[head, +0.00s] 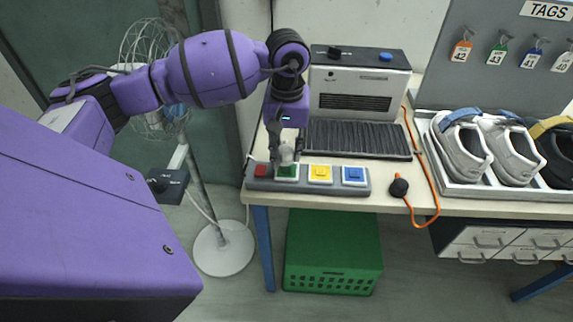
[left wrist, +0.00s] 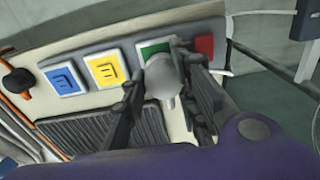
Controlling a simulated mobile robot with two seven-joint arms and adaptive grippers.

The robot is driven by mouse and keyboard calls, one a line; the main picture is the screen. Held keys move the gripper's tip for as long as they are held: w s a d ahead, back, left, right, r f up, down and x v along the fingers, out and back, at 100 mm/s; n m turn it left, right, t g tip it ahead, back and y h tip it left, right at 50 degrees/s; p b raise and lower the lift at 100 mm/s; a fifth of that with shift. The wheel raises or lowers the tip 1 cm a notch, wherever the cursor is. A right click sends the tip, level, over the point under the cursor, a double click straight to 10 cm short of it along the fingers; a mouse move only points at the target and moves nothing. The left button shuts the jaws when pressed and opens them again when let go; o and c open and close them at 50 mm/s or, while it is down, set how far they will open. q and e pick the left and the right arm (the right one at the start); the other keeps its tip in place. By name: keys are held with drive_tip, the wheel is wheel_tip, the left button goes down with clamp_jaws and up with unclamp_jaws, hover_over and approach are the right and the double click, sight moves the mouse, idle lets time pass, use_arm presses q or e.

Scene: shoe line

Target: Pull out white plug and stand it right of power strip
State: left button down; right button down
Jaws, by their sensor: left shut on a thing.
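The grey power strip (head: 304,186) lies along the table's front edge with red, green, yellow and blue squares. It also shows in the left wrist view (left wrist: 82,100). My left gripper (head: 284,148) points down over the green square (head: 287,176) and is shut on the pale white plug (head: 286,157). In the left wrist view the plug (left wrist: 162,78) sits between the two fingers, over the green square (left wrist: 150,50). I cannot tell whether it is still seated in the socket. My right gripper is not in view.
A black plug (head: 398,187) on an orange cord lies right of the strip, with some bare tabletop (head: 383,174) between. A heater-like machine (head: 360,85) with a ribbed black mat (head: 356,139) stands behind. A shoe tray (head: 500,190) is farther right. A fan (head: 155,75) stands left.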

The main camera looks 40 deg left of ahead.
use_arm(q)
drive_tip(key=shift+r+p, duration=0.3)
drive_tip(key=shift+r, duration=0.85)
